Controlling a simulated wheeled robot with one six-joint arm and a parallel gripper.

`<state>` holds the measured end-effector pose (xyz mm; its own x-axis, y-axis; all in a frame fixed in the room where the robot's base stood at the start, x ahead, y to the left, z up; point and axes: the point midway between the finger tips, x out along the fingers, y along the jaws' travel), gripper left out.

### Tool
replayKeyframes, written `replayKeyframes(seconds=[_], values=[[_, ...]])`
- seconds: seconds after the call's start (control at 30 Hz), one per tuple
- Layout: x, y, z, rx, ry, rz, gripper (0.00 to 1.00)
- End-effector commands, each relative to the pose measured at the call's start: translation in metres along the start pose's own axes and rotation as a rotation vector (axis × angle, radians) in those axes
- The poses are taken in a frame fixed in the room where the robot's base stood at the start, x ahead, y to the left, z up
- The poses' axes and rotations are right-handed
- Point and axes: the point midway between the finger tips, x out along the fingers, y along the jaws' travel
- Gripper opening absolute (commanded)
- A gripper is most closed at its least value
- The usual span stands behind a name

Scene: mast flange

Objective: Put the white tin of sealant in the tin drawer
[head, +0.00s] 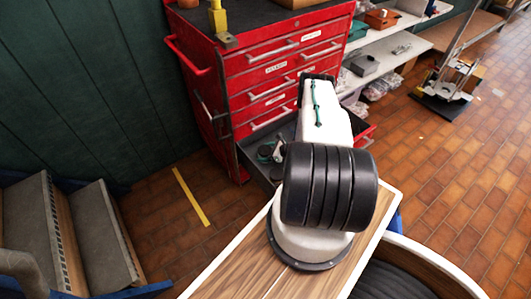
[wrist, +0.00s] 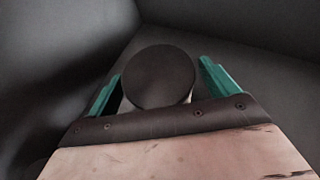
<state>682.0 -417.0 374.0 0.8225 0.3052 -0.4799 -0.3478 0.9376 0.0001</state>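A tin with a round dark lid (wrist: 158,76) stands upright in a dark grey drawer (wrist: 250,65) in the wrist view; a little of its pale side shows below the lid. My gripper (wrist: 160,66) has its two teal fingers on either side of this tin. Dark gaps show between the fingers and the tin, so the gripper looks open around it. In the head view the open bottom drawer (head: 251,166) of the red cabinet is partly hidden behind my arm, which also hides my gripper and this tin.
Dark-lidded tins (head: 266,152) lie at the left of the open drawer. The red cabinet (head: 232,66) has closed drawers above it. Drawer walls stand close around my gripper. White shelves (head: 390,55) with boxes stand to the right.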

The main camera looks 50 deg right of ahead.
Motion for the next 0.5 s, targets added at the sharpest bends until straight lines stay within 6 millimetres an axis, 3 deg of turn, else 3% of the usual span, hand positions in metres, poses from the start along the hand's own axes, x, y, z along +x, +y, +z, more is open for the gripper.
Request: replayKeyframes(seconds=[0.3,0.5], values=[[-0.002,-0.001,0.004,0.0,0.0,-0.001,0.85],[-0.036,-0.002,0.003,0.002,0.0,-0.004,0.85]])
